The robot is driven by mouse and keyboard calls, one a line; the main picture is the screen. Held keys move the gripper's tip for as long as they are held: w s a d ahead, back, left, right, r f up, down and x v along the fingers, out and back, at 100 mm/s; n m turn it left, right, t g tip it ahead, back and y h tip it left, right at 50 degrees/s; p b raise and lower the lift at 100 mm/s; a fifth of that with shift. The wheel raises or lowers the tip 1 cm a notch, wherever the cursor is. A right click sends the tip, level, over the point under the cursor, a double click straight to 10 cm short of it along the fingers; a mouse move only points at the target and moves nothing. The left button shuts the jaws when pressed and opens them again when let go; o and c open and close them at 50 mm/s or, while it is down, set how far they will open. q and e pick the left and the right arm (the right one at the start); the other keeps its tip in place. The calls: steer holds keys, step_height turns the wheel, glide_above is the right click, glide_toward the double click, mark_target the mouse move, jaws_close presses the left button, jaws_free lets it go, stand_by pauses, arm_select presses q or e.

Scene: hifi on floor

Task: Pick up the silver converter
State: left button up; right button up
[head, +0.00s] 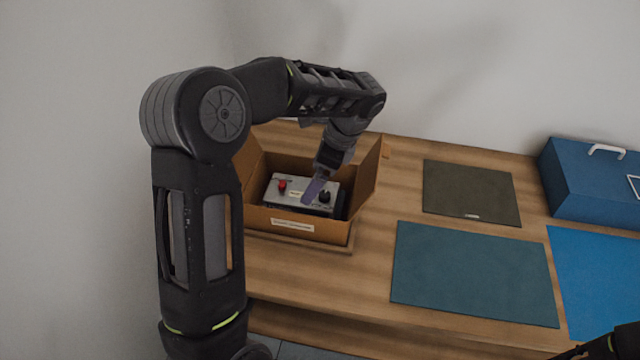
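The silver converter (290,191) is a box with a light grey top, a red knob on its left and a black knob on its right. It sits inside an open cardboard box (290,224) on the left part of the wooden table. My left gripper (314,190) reaches down into the box from above, its finger over the right half of the converter's top. Only one finger shows clearly, so I cannot tell its opening or whether it touches. My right gripper is not visible; only a dark part of that arm shows at the bottom right corner.
The wooden table (370,285) holds a dark olive mat (470,192), a teal mat (470,272) and a bright blue mat (600,285). A blue case (590,185) with a white handle stands at the right. The box flaps stand up around the gripper.

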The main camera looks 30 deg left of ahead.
mark_target(302, 191)
arm_select(q)
steer(key=shift+a+f, duration=0.1)
steer(key=shift+s, duration=0.2)
steer(key=shift+x, duration=1.25)
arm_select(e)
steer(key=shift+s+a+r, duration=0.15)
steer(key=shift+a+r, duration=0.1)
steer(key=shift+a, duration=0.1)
arm_select(q)
steer(key=shift+a, duration=0.1)
steer(key=p+x, duration=0.1)
steer(key=x, duration=0.3)
steer(key=shift+a+f+p, duration=0.1)
steer(key=shift+p, duration=0.3)
steer(key=shift+a+f, duration=0.15)
steer(key=shift+f, duration=0.3)
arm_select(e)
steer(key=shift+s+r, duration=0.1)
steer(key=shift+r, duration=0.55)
arm_select(q)
steer(key=shift+c, duration=0.3)
